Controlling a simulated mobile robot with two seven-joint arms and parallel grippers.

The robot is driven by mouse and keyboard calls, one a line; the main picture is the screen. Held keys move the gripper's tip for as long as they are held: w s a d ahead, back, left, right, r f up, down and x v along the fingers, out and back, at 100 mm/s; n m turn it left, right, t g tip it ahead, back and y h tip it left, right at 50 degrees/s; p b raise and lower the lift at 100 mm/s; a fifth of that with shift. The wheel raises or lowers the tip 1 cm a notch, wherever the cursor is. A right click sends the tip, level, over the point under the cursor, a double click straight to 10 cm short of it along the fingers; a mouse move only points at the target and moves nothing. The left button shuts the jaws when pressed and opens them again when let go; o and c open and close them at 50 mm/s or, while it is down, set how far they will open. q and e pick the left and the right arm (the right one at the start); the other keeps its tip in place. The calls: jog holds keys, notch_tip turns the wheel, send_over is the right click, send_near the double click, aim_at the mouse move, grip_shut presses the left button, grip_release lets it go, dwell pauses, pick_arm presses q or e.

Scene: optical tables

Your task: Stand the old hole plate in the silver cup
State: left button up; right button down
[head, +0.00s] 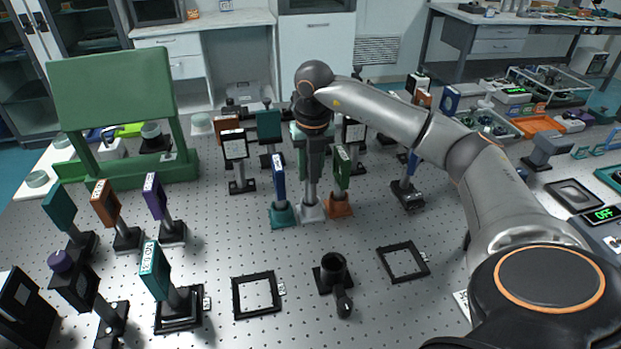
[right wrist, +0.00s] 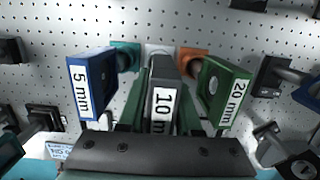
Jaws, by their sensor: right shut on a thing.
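My right gripper (head: 312,150) points straight down in the middle of the table and is shut on a grey hole plate marked 10 mm (right wrist: 162,105). The plate is upright. Its post appears to stand in, or just over, the silver cup (head: 312,212); I cannot tell whether it is fully seated. The silver cup also shows in the right wrist view (right wrist: 160,50), partly hidden by the plate. A blue 5 mm plate (head: 279,178) stands in a teal cup (head: 281,217) on the left. A green 20 mm plate (head: 342,168) stands in an orange cup (head: 338,206) on the right. My left gripper is not in view.
The neighbouring plates stand close on both sides of my right gripper. More mounted plates stand behind and at the left. A black holder (head: 332,270) and two flat square frames (head: 236,300) (head: 403,280) lie in front. A green board (head: 112,90) stands at the back left.

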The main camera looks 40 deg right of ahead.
aim_at(310, 180)
jog(key=shift+f, duration=1.45)
jog(key=shift+f, duration=0.2)
jog(key=c, duration=0.6)
grip_release()
jog(key=r, duration=0.4)
jog(key=s+r, duration=0.1)
jog(key=r, duration=0.7)
jog(key=shift+s+a+r, duration=0.2)
jog(key=shift+a, duration=0.2)
